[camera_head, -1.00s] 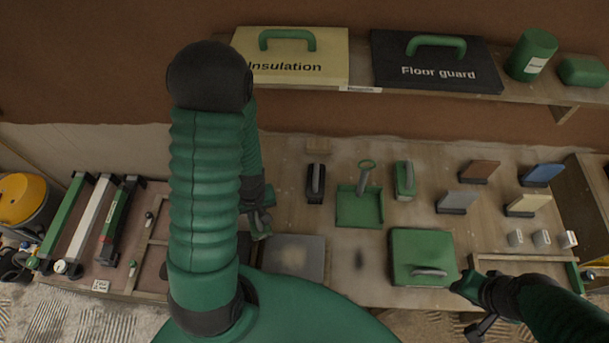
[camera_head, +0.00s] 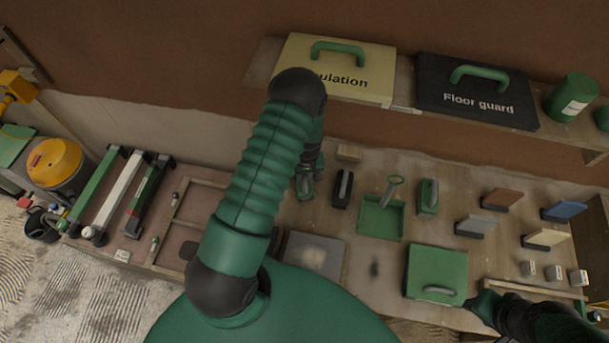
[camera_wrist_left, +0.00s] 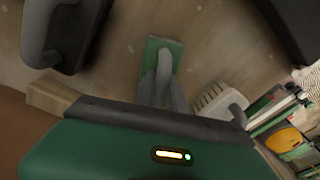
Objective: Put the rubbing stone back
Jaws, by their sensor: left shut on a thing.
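My left gripper (camera_head: 304,188) is over the back of the bench, left of the black-based float (camera_head: 343,188), partly hidden by my own arm. In the left wrist view its fingers (camera_wrist_left: 163,88) are shut on a small green block with a grey handle, which appears to be the rubbing stone (camera_wrist_left: 155,47). Bench wood shows around it; whether it touches the bench I cannot tell. My right gripper (camera_head: 485,308) is at the bench's front right, by the green box lid (camera_head: 435,265); its jaws are unclear.
A wooden block (camera_head: 349,152) lies behind the float. A green tray (camera_head: 380,225) and a green-based float (camera_head: 428,196) stand to the right. A grey board (camera_head: 316,254) lies in front. A shelf (camera_head: 405,106) with signs overhangs the back.

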